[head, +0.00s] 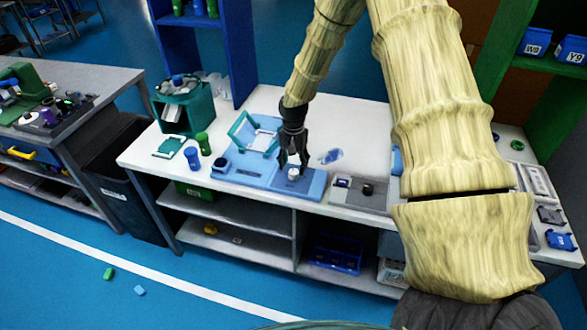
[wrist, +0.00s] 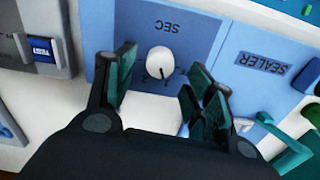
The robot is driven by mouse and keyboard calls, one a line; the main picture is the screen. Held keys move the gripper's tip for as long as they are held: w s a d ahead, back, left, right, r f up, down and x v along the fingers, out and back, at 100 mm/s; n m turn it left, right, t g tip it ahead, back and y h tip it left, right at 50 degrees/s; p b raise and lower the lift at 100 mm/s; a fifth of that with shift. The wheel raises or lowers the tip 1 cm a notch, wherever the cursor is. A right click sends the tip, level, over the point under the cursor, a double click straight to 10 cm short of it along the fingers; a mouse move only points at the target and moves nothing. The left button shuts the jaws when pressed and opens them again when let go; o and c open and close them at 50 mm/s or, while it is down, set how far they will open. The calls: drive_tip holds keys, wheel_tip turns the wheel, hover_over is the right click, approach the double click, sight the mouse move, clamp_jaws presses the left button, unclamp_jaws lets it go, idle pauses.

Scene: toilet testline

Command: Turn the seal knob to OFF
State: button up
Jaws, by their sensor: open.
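The seal knob (wrist: 163,62) is a round white dial with a dark pointer mark, on a blue panel (wrist: 190,38) lettered "SEC". In the wrist view the pointer aims toward the bottom of the picture; the scale marks around it are too small to read. In the head view the knob (head: 293,174) shows as a white spot below my gripper (head: 293,158). My gripper (wrist: 160,88) is open, its green-padded fingers on either side of the knob in the picture. I cannot tell whether any finger touches it.
The blue sealer (head: 243,166) with a raised teal frame (head: 254,134) stands just left of the knob panel. A grey unit (head: 360,194) is to the right. Blue and green cylinders (head: 193,158) stand farther left.

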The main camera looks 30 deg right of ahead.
sight(294, 172)
drive_tip(key=shift+f+p, duration=0.4)
drive_tip(key=shift+f, duration=1.45)
drive_tip(key=c, duration=1)
